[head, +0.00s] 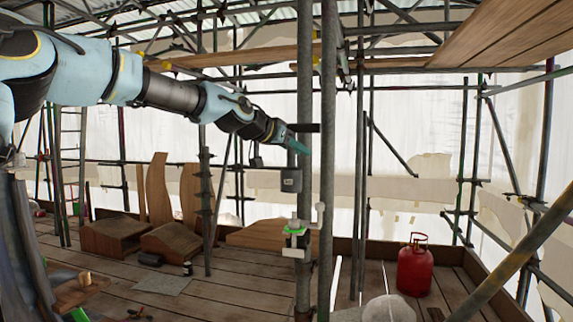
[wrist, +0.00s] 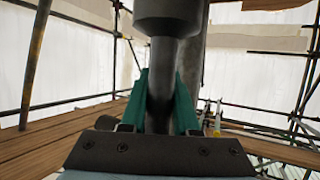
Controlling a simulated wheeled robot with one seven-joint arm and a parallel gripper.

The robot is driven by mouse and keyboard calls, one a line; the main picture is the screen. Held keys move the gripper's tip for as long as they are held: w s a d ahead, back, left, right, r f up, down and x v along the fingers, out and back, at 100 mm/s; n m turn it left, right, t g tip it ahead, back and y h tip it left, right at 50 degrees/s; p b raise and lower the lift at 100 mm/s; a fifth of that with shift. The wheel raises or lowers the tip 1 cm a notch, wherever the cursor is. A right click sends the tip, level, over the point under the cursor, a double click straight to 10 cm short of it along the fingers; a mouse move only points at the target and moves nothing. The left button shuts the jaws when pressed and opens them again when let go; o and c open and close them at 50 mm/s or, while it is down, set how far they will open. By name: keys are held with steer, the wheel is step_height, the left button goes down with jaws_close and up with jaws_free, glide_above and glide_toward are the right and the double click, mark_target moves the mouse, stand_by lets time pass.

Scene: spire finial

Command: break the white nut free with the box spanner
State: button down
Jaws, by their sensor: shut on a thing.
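My gripper (head: 301,149) reaches in from the left, in front of the upright scaffold poles in the head view. In the wrist view its green fingers (wrist: 161,82) are shut on the dark grey shaft of a tool, which looks like the box spanner (wrist: 165,55). The tool widens into a thick round head at the top of that view. A white and green fitting (head: 297,238) sits on the pole, well below my gripper. I cannot make out which white part is the nut; the wrist view does not show it.
A grey box (head: 289,180) sits by the pole just below my gripper. Two upright poles (head: 327,160) stand close beside it. A red gas bottle (head: 414,267) stands on the plank floor at the right. Wooden pieces (head: 172,241) lie at the back left.

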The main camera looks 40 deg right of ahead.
mark_target(301, 188)
steer(key=shift+s+d+f+b, duration=0.1)
steer(key=shift+f+b, duration=1.05)
steer(key=shift+f, duration=0.6)
steer(key=shift+s+d+f+b, duration=0.1)
steer(key=shift+d+f+b, duration=0.05)
steer(key=shift+f+b, duration=1.3)
steer(key=shift+s+d+f+b, duration=0.1)
steer(key=shift+f+b, duration=0.8)
steer(key=shift+f, duration=1.1)
steer(key=shift+n+t+b, duration=0.5)
steer(key=shift+t+b, duration=0.1)
steer(key=shift+b, duration=0.05)
steer(key=shift+n+t+y+b, duration=0.3)
steer(key=shift+t, duration=0.1)
steer(key=shift+w+r+n+t, duration=0.1)
steer(key=shift+n+t, duration=0.2)
steer(key=shift+w+n+t, duration=0.15)
steer(key=shift+n+t, duration=0.35)
steer(key=shift+f+n+t+y+b, duration=0.3)
steer(key=shift+y+b, duration=0.1)
